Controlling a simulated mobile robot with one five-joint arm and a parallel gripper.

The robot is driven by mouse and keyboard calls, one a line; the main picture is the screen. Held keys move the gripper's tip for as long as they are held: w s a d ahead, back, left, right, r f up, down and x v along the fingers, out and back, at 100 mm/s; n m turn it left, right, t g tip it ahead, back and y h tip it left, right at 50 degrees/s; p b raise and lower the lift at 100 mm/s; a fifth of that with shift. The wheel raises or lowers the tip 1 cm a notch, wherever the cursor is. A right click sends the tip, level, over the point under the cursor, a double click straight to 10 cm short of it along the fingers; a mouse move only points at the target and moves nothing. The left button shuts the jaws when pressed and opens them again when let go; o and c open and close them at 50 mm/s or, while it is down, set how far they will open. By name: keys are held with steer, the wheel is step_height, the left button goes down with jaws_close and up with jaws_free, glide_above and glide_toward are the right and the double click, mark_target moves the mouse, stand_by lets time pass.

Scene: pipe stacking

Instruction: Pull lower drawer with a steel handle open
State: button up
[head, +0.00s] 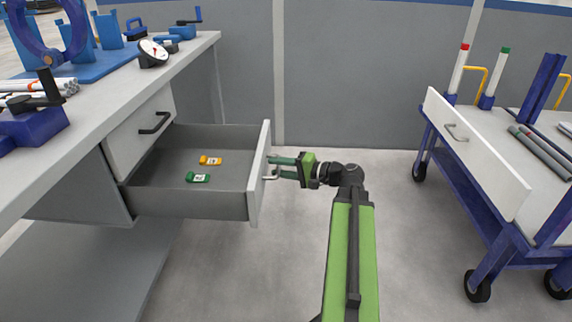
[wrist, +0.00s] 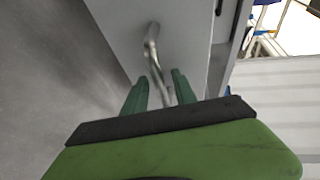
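The lower drawer (head: 192,204) under the workbench is pulled well out, its grey inside showing. Its white front (head: 258,172) faces right. The steel handle (head: 270,168) sits on that front. My gripper (head: 276,166) is at the handle from the right. In the wrist view the steel handle (wrist: 157,66) runs down between the two green fingers of my gripper (wrist: 158,90). Gaps show beside the handle, so the fingers look apart around it, not clamped. The handle's lower end is hidden behind the gripper body.
An orange item (head: 210,160) and a green item (head: 198,177) lie in the drawer. Above it is a closed drawer with a black handle (head: 154,123). A wheeled cart (head: 500,180) stands at right. The floor between is clear.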

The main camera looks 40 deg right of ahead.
steer(key=shift+d, duration=0.1)
steer(key=p+v, duration=0.3)
steer(key=v, duration=1.4)
steer(key=shift+s+r, duration=0.15)
steer(key=shift+s, duration=0.05)
